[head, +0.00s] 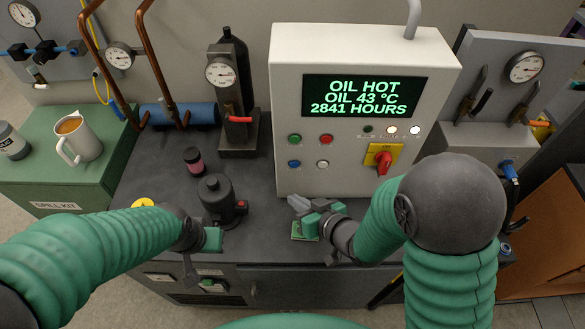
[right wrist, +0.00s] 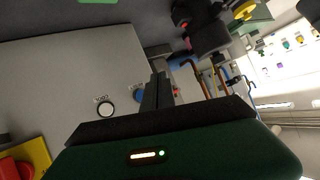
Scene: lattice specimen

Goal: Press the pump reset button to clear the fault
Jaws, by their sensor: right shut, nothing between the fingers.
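The pale control box (head: 360,55) stands at the back of the bench, and its screen reads OIL HOT, OIL 43 °C, 2841 HOURS. Its front has green (head: 294,139), red (head: 326,139), blue (head: 294,163) and white (head: 323,164) buttons. In the right wrist view the white button (right wrist: 105,109) and blue button (right wrist: 141,96) show; their labels are too small to read surely. My right gripper (head: 298,204) is shut and empty, low in front of the box; its fingers (right wrist: 158,92) overlap the blue button's edge in the wrist view. My left gripper (head: 208,240) is at the bench's front edge, its fingers unclear.
A red rotary switch on a yellow plate (head: 383,156) is right of the buttons, near my right arm. A dark pump-like body (head: 218,200) stands between the grippers. A mug (head: 80,138) stands far left.

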